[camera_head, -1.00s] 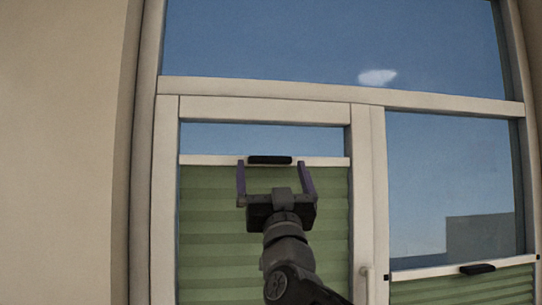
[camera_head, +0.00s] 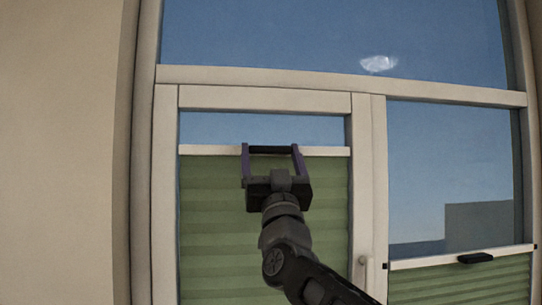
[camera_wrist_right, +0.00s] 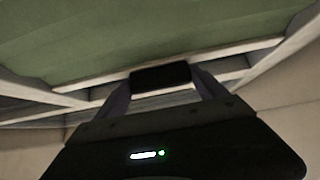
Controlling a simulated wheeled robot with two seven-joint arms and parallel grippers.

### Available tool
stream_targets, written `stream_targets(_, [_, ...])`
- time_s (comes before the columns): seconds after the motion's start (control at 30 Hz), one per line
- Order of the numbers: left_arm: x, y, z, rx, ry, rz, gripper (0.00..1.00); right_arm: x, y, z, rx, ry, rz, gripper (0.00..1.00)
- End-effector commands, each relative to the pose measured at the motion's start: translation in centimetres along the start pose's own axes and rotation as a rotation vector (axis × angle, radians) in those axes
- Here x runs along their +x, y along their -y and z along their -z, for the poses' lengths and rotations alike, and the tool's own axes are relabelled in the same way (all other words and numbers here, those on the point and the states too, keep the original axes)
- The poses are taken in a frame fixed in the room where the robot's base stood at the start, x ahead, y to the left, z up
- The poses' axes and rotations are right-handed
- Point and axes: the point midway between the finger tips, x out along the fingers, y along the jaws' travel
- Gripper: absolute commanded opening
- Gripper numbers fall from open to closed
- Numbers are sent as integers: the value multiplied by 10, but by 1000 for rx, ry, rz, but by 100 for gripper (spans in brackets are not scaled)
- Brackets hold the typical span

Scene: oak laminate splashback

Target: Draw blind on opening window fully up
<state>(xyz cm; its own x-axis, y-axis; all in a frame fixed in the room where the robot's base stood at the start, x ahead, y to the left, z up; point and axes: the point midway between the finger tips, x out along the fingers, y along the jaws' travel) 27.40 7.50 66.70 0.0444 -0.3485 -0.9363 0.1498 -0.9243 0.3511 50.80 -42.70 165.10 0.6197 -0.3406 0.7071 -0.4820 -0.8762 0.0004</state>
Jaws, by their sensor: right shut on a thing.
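The green pleated blind (camera_head: 220,225) hangs in the left, opening window, whose frame (camera_head: 265,99) is cream. Its white top rail (camera_head: 212,150) sits a little below the top of the pane, with a strip of sky above. A black handle (camera_head: 272,149) is on the rail's middle. My right gripper (camera_head: 272,150) is shut on the handle, a purple finger at each end. The wrist view shows the handle (camera_wrist_right: 160,78) between both fingers, with the green fabric (camera_wrist_right: 130,35) beyond. My left gripper is in neither view.
A fixed pane on the right has a second green blind (camera_head: 470,282), lowered, with its own black handle (camera_head: 476,258). A window handle (camera_head: 363,268) is on the opening window's right frame. A plain beige wall (camera_head: 60,150) is at left.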

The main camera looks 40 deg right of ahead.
Motion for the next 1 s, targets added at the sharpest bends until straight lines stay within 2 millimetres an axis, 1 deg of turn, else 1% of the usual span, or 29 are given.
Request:
stream_targets(0.03, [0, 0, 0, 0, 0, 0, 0, 0, 0, 0, 0, 0, 0, 55])
stream_targets(0.07, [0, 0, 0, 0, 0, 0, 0, 0, 0, 0, 0, 0, 0, 53])
stream_targets(0.6, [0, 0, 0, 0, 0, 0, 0, 0, 0, 0, 1, -1, 0, 9])
stream_targets(0.67, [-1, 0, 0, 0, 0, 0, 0, 1, 0, 1, 1, -1, 0, 9])
stream_targets(0.73, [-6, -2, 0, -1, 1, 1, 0, 6, 0, 6, 1, -1, -1, 9])
stream_targets(0.9, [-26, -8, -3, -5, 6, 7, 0, 29, 0, 29, 2, -1, -1, 9])
stream_targets(1.0, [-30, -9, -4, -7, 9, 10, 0, 36, 0, 35, 1, -1, -1, 9])
